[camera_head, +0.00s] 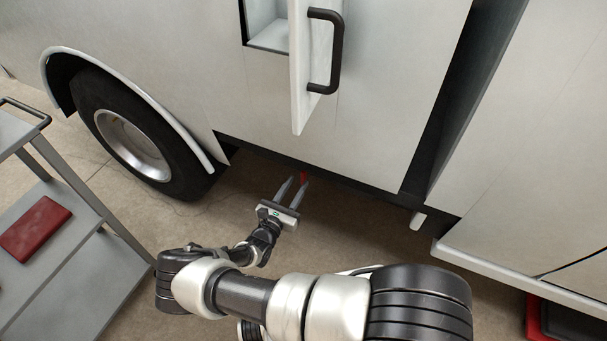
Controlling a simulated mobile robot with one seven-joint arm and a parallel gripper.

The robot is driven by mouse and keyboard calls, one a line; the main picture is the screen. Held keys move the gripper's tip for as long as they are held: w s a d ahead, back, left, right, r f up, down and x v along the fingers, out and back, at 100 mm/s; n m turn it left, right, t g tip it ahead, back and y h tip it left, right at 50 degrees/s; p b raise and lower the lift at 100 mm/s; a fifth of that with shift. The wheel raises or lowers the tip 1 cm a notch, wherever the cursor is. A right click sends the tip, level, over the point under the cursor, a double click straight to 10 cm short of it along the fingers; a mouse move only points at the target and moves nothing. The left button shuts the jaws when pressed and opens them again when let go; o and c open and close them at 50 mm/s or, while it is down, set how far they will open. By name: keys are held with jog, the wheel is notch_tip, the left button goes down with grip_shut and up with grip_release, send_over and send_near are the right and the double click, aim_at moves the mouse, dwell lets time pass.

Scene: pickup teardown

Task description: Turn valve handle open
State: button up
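Above hangs an open compartment door (312,70) with a black handle (336,50). A wheel (135,140) is at the left. A grey cart (75,250) with a red object (36,232) stands at the far left. Red and black items (565,322) lie at the lower right.

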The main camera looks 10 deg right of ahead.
aim_at(302, 175)
jog(key=x, duration=0.6)
jog(key=shift+d+b, duration=0.1)
jog(key=shift+b, duration=0.25)
jog(key=shift+c, duration=0.4)
grip_shut()
